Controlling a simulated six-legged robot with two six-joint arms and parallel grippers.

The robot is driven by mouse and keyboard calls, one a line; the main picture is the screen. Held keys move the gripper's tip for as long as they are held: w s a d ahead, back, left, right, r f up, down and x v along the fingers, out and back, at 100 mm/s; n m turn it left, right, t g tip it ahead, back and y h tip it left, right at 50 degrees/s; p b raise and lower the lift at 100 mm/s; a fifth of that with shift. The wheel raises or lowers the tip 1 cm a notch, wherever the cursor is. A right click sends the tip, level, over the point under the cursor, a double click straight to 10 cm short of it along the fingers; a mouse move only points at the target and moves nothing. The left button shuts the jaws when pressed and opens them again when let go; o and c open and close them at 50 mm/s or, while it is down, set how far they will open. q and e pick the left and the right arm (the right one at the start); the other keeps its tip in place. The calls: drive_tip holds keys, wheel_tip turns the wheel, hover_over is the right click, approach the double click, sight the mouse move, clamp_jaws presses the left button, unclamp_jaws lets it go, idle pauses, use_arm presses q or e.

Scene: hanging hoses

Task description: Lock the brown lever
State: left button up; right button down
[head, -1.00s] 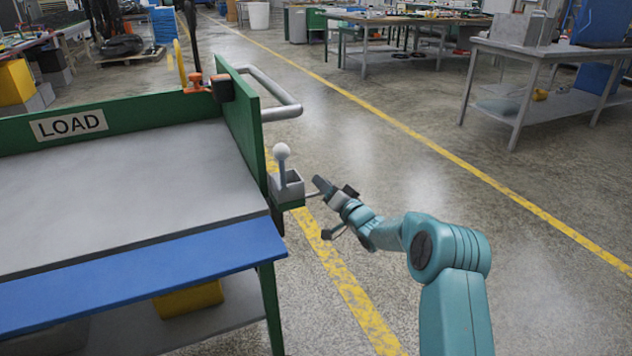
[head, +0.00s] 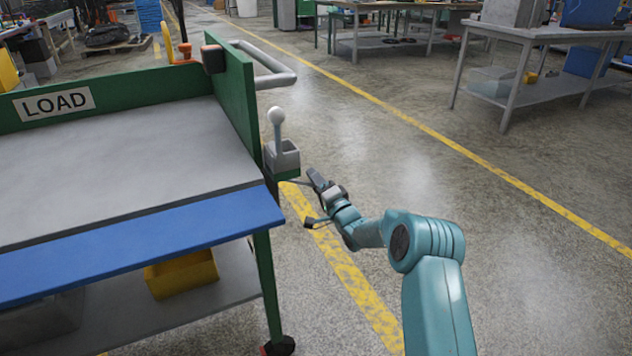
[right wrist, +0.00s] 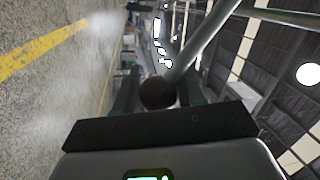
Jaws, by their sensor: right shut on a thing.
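The brown lever's round dark-brown knob (right wrist: 158,92) sits between the fingers of my right gripper in the right wrist view. My right gripper (head: 314,190) is shut on it, beside and a little below the grey box (head: 284,158) on the green cart's right side. In the head view a thin rod (head: 294,182) runs from below the box to the gripper; the knob is hidden there by the fingers. A second lever with a white ball knob (head: 276,116) stands upright out of the box. My left gripper is not in view.
The cart (head: 240,105) has a LOAD sign (head: 53,103), a blue front edge (head: 140,240) and a grey push bar (head: 272,68) sticking out behind the levers. A yellow bin (head: 181,274) is on its lower shelf. Floor to the right is free up to a workbench (head: 545,85).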

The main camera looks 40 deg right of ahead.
drive_tip(key=shift+a+f, duration=0.1)
drive_tip(key=shift+f, duration=0.35)
drive_tip(key=c, duration=0.8)
unclamp_jaws()
drive_tip(key=shift+o, duration=0.2)
drive_tip(key=shift+r, duration=0.1)
drive_tip(key=shift+s+r, duration=0.1)
drive_tip(key=shift+s, duration=0.05)
drive_tip(key=p+v, duration=0.3)
drive_tip(key=v, duration=1.3)
drive_tip(key=shift+p, duration=0.4)
drive_tip(key=shift+a, duration=0.1)
